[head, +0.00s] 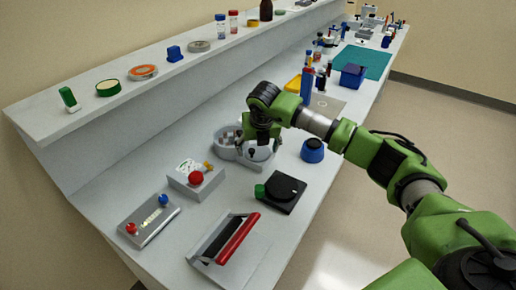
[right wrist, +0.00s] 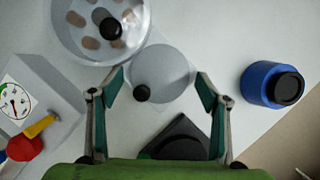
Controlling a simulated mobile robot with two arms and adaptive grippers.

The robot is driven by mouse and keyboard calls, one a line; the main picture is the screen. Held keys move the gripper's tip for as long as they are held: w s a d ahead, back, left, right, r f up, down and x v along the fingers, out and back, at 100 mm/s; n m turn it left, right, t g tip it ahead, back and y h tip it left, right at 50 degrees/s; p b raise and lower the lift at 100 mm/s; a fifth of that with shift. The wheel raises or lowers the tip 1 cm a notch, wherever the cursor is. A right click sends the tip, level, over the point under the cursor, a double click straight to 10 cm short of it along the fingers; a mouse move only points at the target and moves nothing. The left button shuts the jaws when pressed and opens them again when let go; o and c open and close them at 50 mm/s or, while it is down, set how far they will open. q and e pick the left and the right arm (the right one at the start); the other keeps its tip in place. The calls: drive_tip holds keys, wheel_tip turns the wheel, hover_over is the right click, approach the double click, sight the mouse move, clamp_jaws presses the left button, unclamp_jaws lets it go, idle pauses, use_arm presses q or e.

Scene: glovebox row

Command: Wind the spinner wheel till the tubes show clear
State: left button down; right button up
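The spinner is a pale grey device (head: 228,148) on the bench with a round bowl and a wheel. In the right wrist view its bowl (right wrist: 63,38) holds several brown tube ends around a black hub; whether they are clear or cloudy cannot be told. The spinner wheel (right wrist: 165,70) is a flat grey disc with a small black knob (right wrist: 141,93) near its rim. My right gripper (right wrist: 160,80) is open above the wheel, fingers on either side of it, the knob nearer the left finger. In the head view my right gripper (head: 260,140) partly covers the wheel. My left gripper is not in view.
A gauge box (head: 197,181) with a red knob stands left of the spinner. A black square device (head: 281,193) is in front, and a blue round pot (head: 312,151) is to the right. A red-handled device (head: 228,240) and a button panel (head: 149,221) stand nearer.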

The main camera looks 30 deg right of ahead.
drive_tip(key=v, duration=1.2)
drive_tip(key=shift+r, duration=0.15)
